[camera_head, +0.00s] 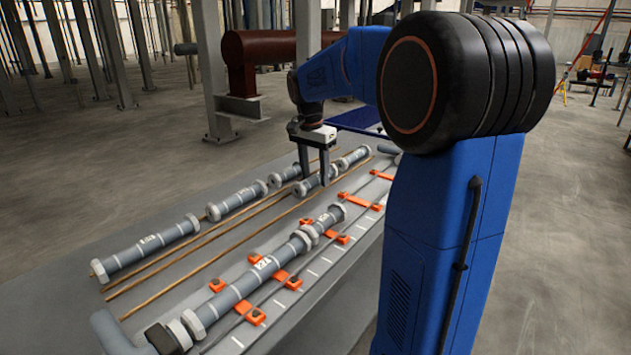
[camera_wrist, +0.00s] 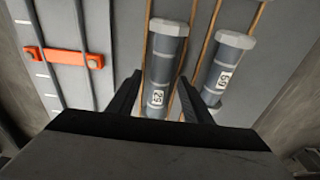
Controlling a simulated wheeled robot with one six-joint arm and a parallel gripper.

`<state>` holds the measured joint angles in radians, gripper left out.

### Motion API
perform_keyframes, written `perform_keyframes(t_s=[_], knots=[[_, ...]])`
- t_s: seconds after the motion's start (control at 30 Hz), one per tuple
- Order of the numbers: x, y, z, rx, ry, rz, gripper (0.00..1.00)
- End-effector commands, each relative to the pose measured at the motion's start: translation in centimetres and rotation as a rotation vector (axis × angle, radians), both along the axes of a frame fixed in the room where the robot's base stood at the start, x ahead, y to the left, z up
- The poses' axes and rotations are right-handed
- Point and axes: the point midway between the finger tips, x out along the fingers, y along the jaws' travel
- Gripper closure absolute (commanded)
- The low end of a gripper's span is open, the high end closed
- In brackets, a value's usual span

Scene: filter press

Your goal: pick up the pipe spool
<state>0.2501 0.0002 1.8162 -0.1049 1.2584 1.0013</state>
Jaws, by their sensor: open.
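My gripper (camera_head: 314,179) is open over the bench, fingers pointing down at a short grey pipe spool (camera_head: 313,186) with pale end collars. A second labelled spool (camera_wrist: 224,72) lies just right of the right finger. In the head view, other grey spools lie in the back row, such as a long one (camera_head: 150,247) and a shorter one (camera_head: 237,200).
Thin brown rails (camera_head: 215,238) run along the bench (camera_head: 75,275) beside the spools. Orange brackets (camera_head: 361,201) hold a front line with a joined pipe (camera_head: 245,283). A post (camera_head: 210,70) and a dark red cylinder (camera_head: 270,47) stand behind the bench.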

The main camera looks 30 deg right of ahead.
Motion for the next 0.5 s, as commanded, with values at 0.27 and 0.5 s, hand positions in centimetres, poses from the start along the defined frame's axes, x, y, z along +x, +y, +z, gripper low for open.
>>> perform_keyframes(t_s=[0.27,0.5], knots=[[-0.01,0.01,0.04,0.000,0.000,0.000,1.00],[0.00,0.01,0.08,0.000,0.000,0.000,1.00]])
